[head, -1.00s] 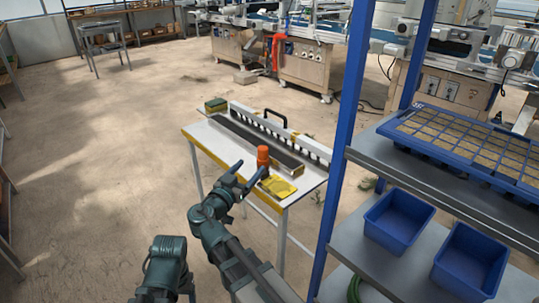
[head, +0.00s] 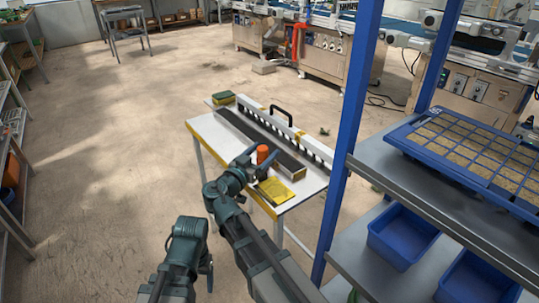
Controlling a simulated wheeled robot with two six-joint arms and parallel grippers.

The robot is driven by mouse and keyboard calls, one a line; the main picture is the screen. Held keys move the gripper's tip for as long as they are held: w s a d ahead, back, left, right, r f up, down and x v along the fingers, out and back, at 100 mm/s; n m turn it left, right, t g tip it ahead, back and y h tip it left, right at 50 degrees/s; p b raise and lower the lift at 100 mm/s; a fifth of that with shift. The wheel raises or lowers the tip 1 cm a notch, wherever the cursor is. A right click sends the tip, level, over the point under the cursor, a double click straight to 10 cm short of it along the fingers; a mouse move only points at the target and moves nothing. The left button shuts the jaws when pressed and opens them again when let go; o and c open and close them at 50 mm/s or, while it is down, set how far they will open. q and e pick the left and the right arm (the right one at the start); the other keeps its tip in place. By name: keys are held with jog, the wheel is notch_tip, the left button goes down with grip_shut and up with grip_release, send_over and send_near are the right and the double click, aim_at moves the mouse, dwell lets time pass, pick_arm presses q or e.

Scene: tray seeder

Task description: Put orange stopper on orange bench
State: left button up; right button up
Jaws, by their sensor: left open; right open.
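The orange stopper (head: 262,153) stands upright on a white-topped table with a yellow-orange front edge (head: 225,179). My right gripper (head: 261,160) is open right at the stopper, its fingers at either side of it in the head view. The fingers hide the stopper's lower part, and I cannot tell whether they touch it. My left gripper (head: 206,272) is open and empty, low at the bottom of the view, away from the table; its fingers show only partly. No separate orange bench can be made out.
A yellow cloth (head: 274,190) lies at the table's near corner. A long dark tray (head: 257,142) and a white slotted rail (head: 285,130) run behind the stopper. A green-and-yellow sponge (head: 223,98) is at the far-left corner. A blue shelf post (head: 350,120) stands close on the right.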

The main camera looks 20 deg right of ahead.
jog(key=shift+s+a, duration=0.1)
jog(key=shift+c, duration=0.8)
grip_shut()
jog(key=shift+r, duration=0.15)
